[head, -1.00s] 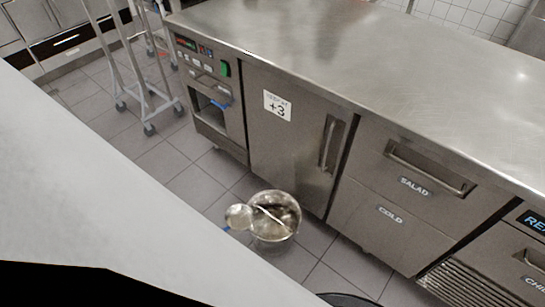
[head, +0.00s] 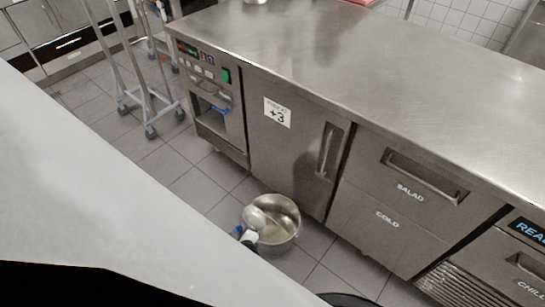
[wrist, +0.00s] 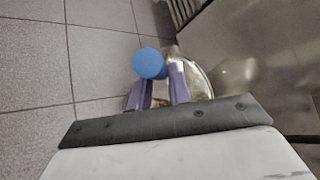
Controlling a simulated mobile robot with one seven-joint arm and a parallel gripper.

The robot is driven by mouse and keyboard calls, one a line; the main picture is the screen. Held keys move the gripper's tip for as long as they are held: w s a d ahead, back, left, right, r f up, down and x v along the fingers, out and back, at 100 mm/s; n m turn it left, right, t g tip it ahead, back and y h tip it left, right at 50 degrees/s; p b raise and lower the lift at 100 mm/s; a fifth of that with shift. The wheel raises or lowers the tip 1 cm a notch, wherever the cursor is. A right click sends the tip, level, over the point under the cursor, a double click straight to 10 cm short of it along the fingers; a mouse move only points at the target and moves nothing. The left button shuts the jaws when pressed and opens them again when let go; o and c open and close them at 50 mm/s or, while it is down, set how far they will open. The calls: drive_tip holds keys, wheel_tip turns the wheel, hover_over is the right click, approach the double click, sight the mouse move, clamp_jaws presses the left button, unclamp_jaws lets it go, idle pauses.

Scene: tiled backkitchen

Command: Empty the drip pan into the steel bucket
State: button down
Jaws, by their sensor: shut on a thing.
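The steel bucket (head: 289,234) stands upright on the tiled floor in front of the counter. The shiny round drip pan (head: 257,217) is at the bucket's left side, tilted and overlapping its mouth; its contents cannot be made out. My gripper (head: 246,237) is just left of the bucket, low near its rim. In the wrist view, my gripper's purple fingers (wrist: 161,92) are closed around the pan's handle, whose blue round end (wrist: 150,63) faces the camera. The bucket and pan metal show behind the fingers, partly hidden by them.
A steel counter with a +3 door (head: 290,140) and drawers (head: 405,205) stands right behind the bucket. A wheeled rack (head: 150,100) is at the back left. A dark round rim (head: 345,299) shows at the bottom edge. Floor left of the bucket is clear.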

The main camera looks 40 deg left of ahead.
drive_tip(key=w+d+r+m+g+b, duration=0.1)
drive_tip(key=b, duration=0.1)
drive_tip(key=w+d+r+m+y+b, duration=0.1)
drive_tip(key=w+r, duration=0.1)
drive_tip(key=shift+w+d+r+g+b, duration=0.1)
drive_tip(key=shift+w+d+g+b, duration=0.15)
drive_tip(key=shift+g+b, duration=0.15)
idle(0.4)
drive_tip(key=shift+w+d+r+m+y+b, duration=0.35)
drive_tip(key=shift+w+m+y, duration=0.05)
drive_tip(key=shift+w, duration=0.2)
drive_tip(key=shift+w+d+r+m+g+b, duration=0.4)
drive_tip(key=shift+w+d+g, duration=0.1)
drive_tip(key=shift+w, duration=0.2)
drive_tip(key=shift+y, duration=0.3)
